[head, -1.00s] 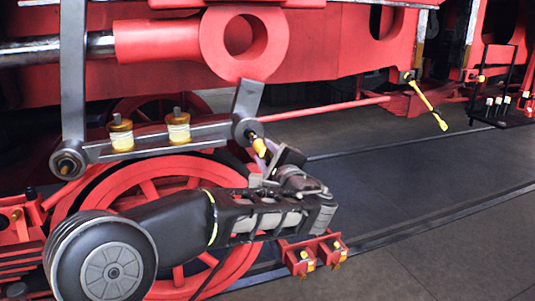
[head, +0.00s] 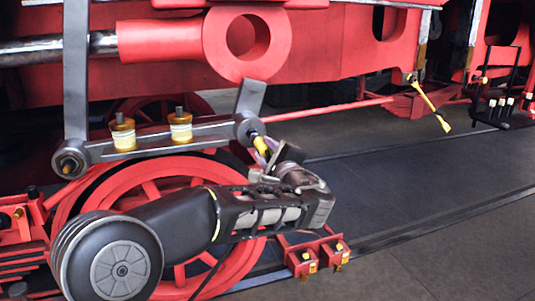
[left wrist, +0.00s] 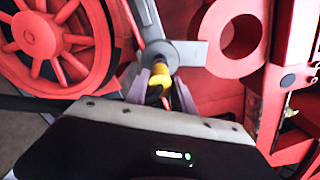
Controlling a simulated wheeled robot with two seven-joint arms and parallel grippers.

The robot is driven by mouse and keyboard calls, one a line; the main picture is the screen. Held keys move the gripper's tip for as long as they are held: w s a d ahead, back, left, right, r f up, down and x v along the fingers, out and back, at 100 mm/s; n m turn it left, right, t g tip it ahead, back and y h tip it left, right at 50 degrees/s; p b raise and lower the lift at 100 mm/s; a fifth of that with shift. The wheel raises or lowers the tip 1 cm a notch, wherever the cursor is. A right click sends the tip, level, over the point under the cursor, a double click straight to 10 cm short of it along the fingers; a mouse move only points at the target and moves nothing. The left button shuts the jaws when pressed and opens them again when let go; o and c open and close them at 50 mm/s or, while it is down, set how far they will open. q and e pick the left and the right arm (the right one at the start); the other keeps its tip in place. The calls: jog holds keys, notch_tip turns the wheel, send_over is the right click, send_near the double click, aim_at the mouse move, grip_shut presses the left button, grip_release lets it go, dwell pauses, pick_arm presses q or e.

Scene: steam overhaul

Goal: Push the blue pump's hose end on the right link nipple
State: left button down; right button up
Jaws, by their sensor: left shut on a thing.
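My left gripper (head: 270,153) reaches up to the right end of the grey link bar (head: 150,143). It is shut on a short yellow piece (head: 262,146), apparently the hose end, which also shows between the fingers in the left wrist view (left wrist: 157,88). The yellow piece points at the round boss (head: 246,127) at the bar's right end, where the right nipple would be. A brass-yellow collar (left wrist: 160,60) shows there in the left wrist view. The piece and collar look in line and close; I cannot tell whether they are joined. The blue pump and my right gripper are not in view.
Two yellow-and-white cups (head: 180,130) stand on the link bar. A red spoked wheel (head: 150,185) is behind my arm, with red locomotive frame above. A yellow-handled thing (head: 430,100) hangs at right. The floor at right (head: 420,180) is clear.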

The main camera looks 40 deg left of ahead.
pick_arm(q)
jog(key=shift+x, duration=0.9)
jog(key=c, duration=1)
grip_release()
jog(key=shift+b, duration=0.3)
jog(key=b+v, duration=0.2)
jog(key=v, duration=0.4)
jog(key=shift+s+d, duration=0.2)
jog(key=shift+d, duration=0.15)
jog(key=shift+s+d, duration=0.3)
jog(key=shift+d, duration=0.1)
